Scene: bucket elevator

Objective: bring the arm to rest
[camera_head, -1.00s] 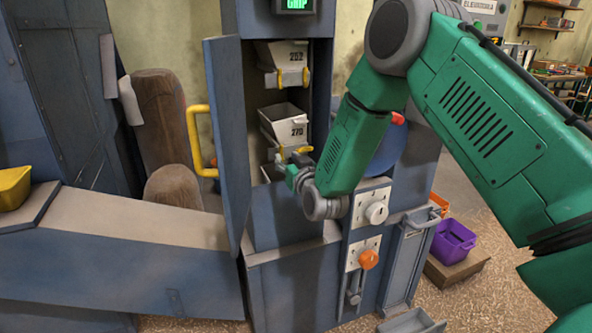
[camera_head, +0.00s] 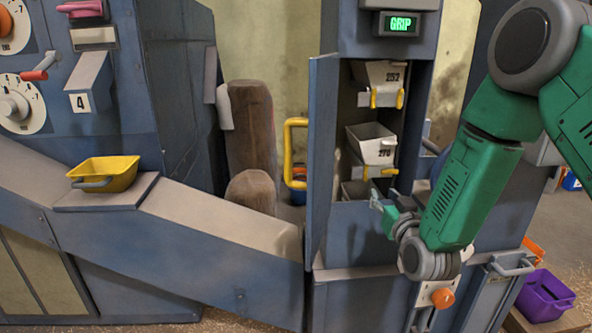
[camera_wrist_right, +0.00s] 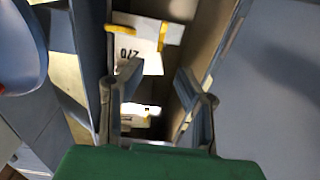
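My right arm enters the head view from the right. Its gripper (camera_head: 382,202) is just outside the open elevator shaft, below and in front of the grey bucket marked 270 (camera_head: 372,140). In the right wrist view the two fingers (camera_wrist_right: 160,80) stand apart with nothing between them, facing the shaft and the 270 bucket (camera_wrist_right: 138,50). Another grey bucket marked 252 (camera_head: 380,74) hangs above, and part of a third (camera_head: 354,190) shows lower down. My left gripper is not in view.
The blue shaft door (camera_head: 322,150) with a yellow handle (camera_head: 291,150) stands open, left of the gripper. A display (camera_head: 397,24) reads GRIP. A yellow bin (camera_head: 105,172) sits on the chute. An orange knob (camera_head: 442,298) is below the arm; a purple bin (camera_head: 545,295) is at right.

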